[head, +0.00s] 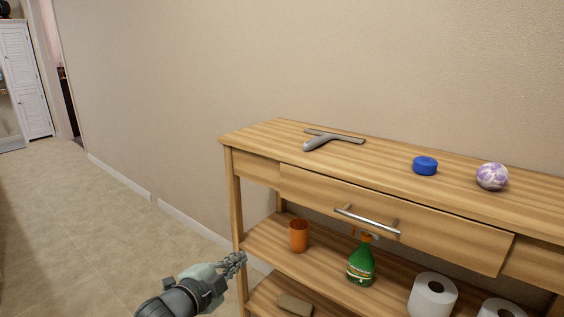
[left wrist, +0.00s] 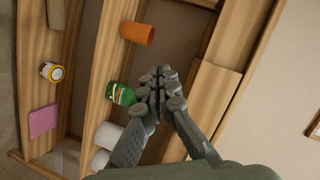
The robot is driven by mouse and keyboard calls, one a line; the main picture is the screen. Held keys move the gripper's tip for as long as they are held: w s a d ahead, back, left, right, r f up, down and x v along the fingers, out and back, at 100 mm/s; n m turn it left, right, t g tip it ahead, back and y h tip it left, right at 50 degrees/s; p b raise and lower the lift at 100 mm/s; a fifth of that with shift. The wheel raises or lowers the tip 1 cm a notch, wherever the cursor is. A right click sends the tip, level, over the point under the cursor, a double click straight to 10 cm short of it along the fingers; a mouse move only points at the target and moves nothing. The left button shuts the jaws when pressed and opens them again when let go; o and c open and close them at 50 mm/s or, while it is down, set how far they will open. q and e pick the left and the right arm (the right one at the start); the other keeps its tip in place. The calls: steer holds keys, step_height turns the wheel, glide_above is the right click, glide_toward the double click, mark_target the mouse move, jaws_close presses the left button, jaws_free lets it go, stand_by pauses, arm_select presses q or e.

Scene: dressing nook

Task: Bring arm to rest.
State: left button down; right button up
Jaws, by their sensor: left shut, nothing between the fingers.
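My left gripper (head: 234,262) is at the lower middle of the head view, in front of the left end of a wooden console table (head: 259,167). It is shut and empty, its fingertips together. In the left wrist view the shut fingers (left wrist: 159,80) point towards the table's shelves, close to the green bottle in the picture. I cannot tell the exact gap to the table. My right gripper is in neither view.
A grey squeegee-like tool (head: 322,142), a blue puck (head: 425,165) and a purple-white ball (head: 492,176) lie on the tabletop. An orange cup (head: 298,236), a green bottle (head: 361,264) and white rolls (head: 432,297) stand on the shelf. Open floor (head: 90,230) lies left.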

arm_select(q)
steer(key=s+a+f+n+g+y, duration=0.2)
steer(key=s+a+f+n, duration=0.2)
steer(key=s+f, duration=0.3)
steer(key=s+a+f+n+g+y, duration=0.3)
steer(key=s+a+f+n, duration=0.15)
steer(key=f, duration=0.45)
steer(key=s+a+f+n+g, duration=0.2)
steer(key=s+f, duration=0.1)
steer(key=s, duration=0.3)
steer(key=s+a+f+n+g+y, duration=0.1)
steer(key=s+a+f+n+g, duration=0.1)
steer(key=s, duration=0.5)
steer(key=s+a+f+n+g+y, duration=0.1)
steer(key=s+a+f+n+g, duration=0.1)
steer(key=s+f, duration=0.3)
steer(key=shift+s+a+n, duration=0.4)
steer(key=shift+s+n, duration=0.25)
steer(key=shift+s, duration=0.5)
